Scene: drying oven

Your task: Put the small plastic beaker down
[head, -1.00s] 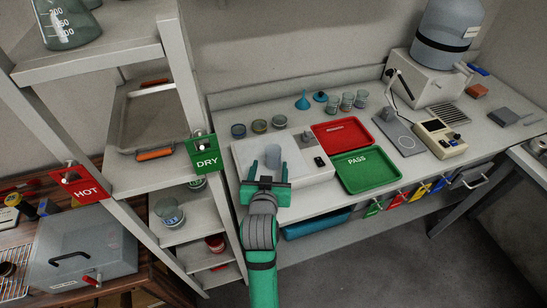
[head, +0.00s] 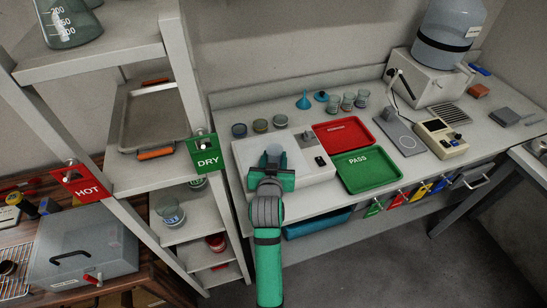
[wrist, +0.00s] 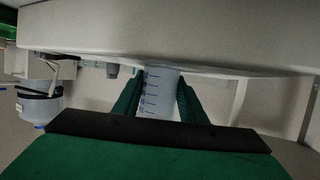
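The small plastic beaker (head: 274,150) is clear with blue graduation marks. In the head view it is at the white flat-topped apparatus (head: 310,174) on the bench, mostly hidden by my gripper. My gripper (head: 273,160) has its green fingers on either side of the beaker. In the wrist view the beaker (wrist: 160,95) is between both fingers (wrist: 160,98), which appear to press against its sides. A pale slab edge hides the beaker's far end there, so I cannot tell whether it touches the surface.
A red tray (head: 343,133) and a green PASS tray (head: 368,170) lie right of the apparatus. Several small glass vessels (head: 348,101) stand behind. The DRY and HOT shelf rack (head: 175,150) is close on the left.

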